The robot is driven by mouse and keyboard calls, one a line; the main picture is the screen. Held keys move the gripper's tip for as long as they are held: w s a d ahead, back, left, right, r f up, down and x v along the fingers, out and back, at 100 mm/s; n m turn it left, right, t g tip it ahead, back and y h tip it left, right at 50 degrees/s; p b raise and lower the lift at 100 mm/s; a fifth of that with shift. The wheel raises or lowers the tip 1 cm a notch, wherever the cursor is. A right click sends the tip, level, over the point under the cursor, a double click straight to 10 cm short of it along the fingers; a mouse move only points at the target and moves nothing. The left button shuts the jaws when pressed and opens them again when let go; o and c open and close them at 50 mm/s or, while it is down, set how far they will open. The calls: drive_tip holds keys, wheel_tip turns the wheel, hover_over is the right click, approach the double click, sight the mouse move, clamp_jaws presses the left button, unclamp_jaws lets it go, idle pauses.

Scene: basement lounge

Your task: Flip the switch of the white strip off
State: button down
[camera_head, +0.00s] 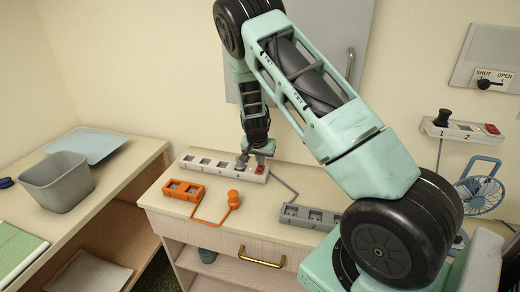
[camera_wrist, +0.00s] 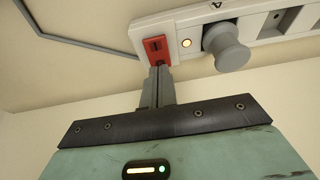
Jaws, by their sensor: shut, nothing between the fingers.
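The white strip (camera_head: 222,168) lies on the cabinet top against the wall, with several sockets in a row. Its red switch (camera_head: 260,170) is at the right end; the switch (camera_wrist: 156,48) fills the strip's end in the wrist view. A grey plug (camera_wrist: 229,46) sits in the nearest socket. My gripper (camera_wrist: 157,74) is shut and empty, with its fingertips at the edge of the red switch. I cannot tell whether they touch it. In the head view my gripper (camera_head: 259,152) is over the strip's right end.
An orange strip (camera_head: 183,191) with an orange plug (camera_head: 233,199) lies in front, and a grey strip (camera_head: 308,216) to the right. A wall strip (camera_head: 460,130) has a black plug and red switch. A fan (camera_head: 480,193) is at right, a grey bin (camera_head: 58,182) at left.

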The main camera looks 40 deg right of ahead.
drive_tip(key=shift+d+f, duration=0.1)
drive_tip(key=shift+f, duration=0.3)
drive_tip(key=shift+f+b, duration=0.4)
drive_tip(key=shift+b, duration=0.1)
drive_tip(key=shift+r, duration=0.2)
drive_tip(key=shift+s+a+p, duration=0.35)
drive_tip(key=shift+s+a, duration=0.05)
drive_tip(key=shift+a, duration=0.3)
